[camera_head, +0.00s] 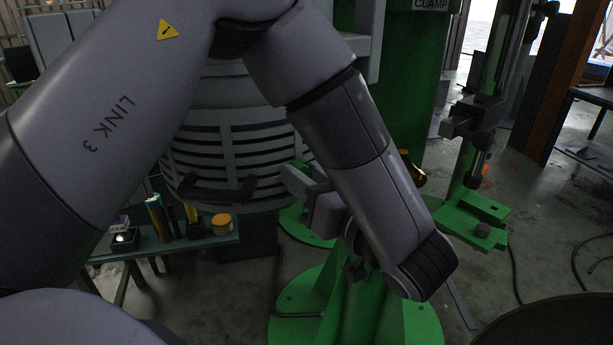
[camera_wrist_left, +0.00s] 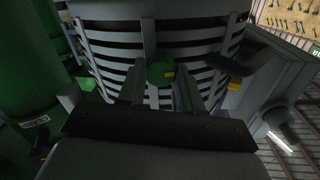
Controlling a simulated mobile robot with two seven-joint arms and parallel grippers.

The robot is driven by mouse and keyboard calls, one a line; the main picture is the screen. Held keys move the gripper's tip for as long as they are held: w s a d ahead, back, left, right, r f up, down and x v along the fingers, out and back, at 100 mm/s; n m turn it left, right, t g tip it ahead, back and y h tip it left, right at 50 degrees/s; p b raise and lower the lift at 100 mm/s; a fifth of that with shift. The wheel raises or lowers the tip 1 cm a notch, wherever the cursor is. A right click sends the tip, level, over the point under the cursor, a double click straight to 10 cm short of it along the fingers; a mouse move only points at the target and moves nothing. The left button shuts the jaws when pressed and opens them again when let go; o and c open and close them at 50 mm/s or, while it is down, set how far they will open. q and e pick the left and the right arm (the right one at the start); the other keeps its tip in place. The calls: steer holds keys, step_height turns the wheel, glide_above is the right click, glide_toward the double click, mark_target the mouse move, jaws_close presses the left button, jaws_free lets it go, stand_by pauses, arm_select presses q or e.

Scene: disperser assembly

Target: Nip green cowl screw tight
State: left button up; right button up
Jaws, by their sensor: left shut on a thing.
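The green cowl screw (camera_wrist_left: 160,70) is a round green knob with a small yellow mark, on the side of the grey slatted cowl (camera_head: 225,145). The cowl's slats also fill the upper wrist view (camera_wrist_left: 115,40). My left gripper (camera_head: 298,182) reaches the cowl's right side in the head view. In the left wrist view its two fingers (camera_wrist_left: 160,88) stand either side of the screw and are shut on it. My right gripper is not in view.
A dark handle (camera_head: 215,190) juts from the cowl's front. A side table (camera_head: 170,246) at lower left holds a blue-and-gold cylinder (camera_head: 158,218), a yellow tin (camera_head: 221,224) and small boxes. A green clamp stand (camera_head: 470,205) stands at right. A green machine base (camera_head: 300,295) lies below my arm.

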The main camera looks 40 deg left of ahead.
arm_select(q)
steer(key=m, duration=0.5)
steer(key=shift+w+r+m, duration=0.15)
steer(key=shift+m, duration=0.15)
steer(key=m, duration=0.5)
steer(key=shift+m, duration=0.4)
steer(key=o, duration=1)
steer(key=shift+o, duration=0.2)
steer(key=b+v, duration=0.1)
steer(key=v, duration=0.6)
steer(key=shift+d, duration=0.2)
